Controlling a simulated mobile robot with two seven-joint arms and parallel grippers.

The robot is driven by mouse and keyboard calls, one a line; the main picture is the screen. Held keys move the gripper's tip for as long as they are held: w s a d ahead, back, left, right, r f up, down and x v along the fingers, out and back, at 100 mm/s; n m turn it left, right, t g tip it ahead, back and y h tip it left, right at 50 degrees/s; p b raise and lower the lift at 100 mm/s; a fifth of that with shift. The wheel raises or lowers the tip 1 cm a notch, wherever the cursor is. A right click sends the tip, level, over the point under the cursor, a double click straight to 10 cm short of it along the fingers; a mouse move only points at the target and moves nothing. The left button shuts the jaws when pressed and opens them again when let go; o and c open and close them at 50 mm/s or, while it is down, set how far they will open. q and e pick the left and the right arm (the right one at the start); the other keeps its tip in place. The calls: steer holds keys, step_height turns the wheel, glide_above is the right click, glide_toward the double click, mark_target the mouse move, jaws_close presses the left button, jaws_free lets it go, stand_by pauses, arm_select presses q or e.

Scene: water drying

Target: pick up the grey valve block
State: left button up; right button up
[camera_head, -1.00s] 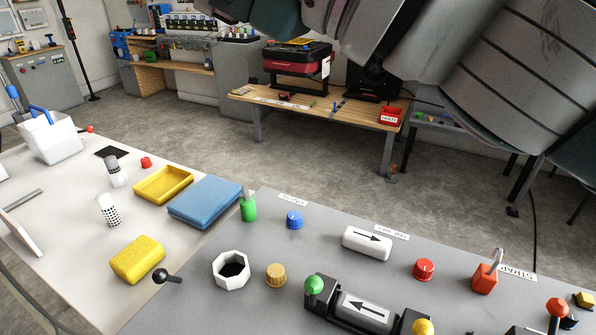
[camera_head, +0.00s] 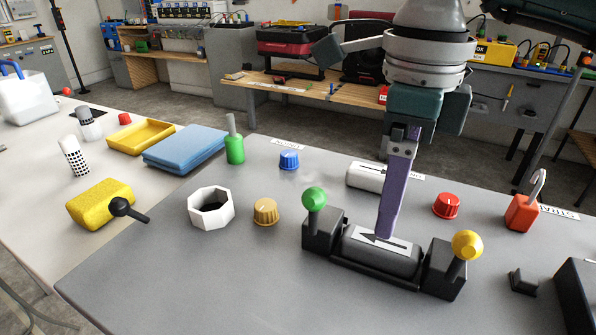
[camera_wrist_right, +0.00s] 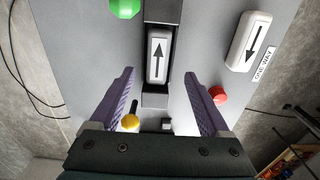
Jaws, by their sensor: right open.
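The grey valve block (camera_head: 382,251) has a white label with a black arrow. It lies in a black cradle (camera_head: 322,239) between a green knob (camera_head: 314,199) and a yellow knob (camera_head: 467,244). My right gripper (camera_head: 385,236) points down over the block; the finger seen in the head view overlaps its label and hides part of it. In the right wrist view the open purple fingers (camera_wrist_right: 159,72) stand apart to either side of the block (camera_wrist_right: 158,56), with nothing held. My left gripper is not in view.
A white arrow block (camera_head: 365,175) lies behind the cradle, partly hidden by my right gripper. A red knob (camera_head: 446,206) and a red padlock-like piece (camera_head: 521,213) stand to the right. A white octagonal ring (camera_head: 210,207) and tan knob (camera_head: 265,211) stand left.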

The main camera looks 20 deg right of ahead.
mark_target(381, 241)
step_height(381, 241, down, 6)
steer(key=shift+a, duration=0.1)
steer(key=shift+c, duration=0.3)
jaws_close()
stand_by(0.5)
